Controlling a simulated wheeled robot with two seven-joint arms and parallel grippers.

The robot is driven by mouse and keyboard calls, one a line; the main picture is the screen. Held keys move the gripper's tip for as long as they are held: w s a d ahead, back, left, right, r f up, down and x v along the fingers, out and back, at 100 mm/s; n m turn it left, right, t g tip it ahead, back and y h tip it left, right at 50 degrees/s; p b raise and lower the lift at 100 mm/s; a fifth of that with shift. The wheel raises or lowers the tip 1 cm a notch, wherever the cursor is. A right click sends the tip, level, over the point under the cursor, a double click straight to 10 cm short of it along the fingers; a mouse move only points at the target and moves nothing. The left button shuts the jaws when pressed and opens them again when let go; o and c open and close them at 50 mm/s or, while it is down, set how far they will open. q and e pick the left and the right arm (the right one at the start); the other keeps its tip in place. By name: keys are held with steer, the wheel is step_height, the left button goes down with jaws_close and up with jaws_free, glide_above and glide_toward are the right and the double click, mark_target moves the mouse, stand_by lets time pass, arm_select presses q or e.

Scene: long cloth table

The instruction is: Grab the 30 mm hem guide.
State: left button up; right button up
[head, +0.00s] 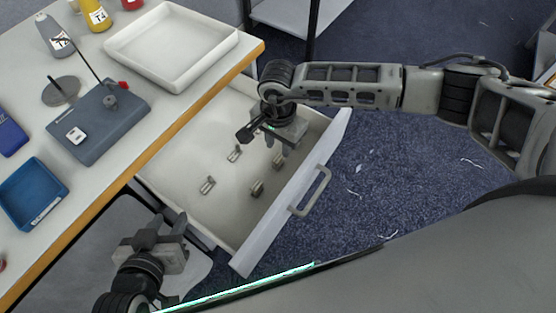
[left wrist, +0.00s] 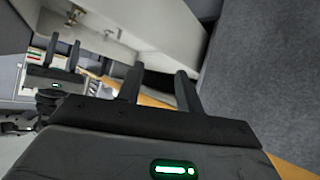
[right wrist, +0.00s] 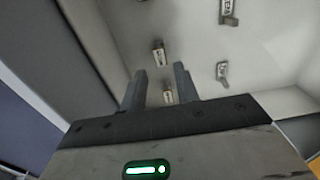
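Several small metal hem guides lie apart in the open drawer (head: 190,160): a left one (head: 207,185), a back one (head: 235,153), a front one (head: 257,188) and a right one (head: 277,161). Their size labels are too small to read, so I cannot tell which is 30 mm. My right gripper (head: 283,146) is open and empty above the drawer's right part. In the right wrist view, one guide (right wrist: 168,96) shows between its fingers and another (right wrist: 158,54) just beyond the tips. My left gripper (head: 166,226) is open and empty, outside the drawer by its left end.
The drawer's front wall with its handle (head: 310,190) stands out over the carpet. On the table are a white tray (head: 120,42), a grey device (head: 98,125), a blue bin (head: 35,190) and bottles (head: 95,14). The table's wooden edge (head: 155,148) borders the drawer.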

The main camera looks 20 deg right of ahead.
mark_target(278, 158)
steer(key=shift+f, duration=2.75)
jaws_close()
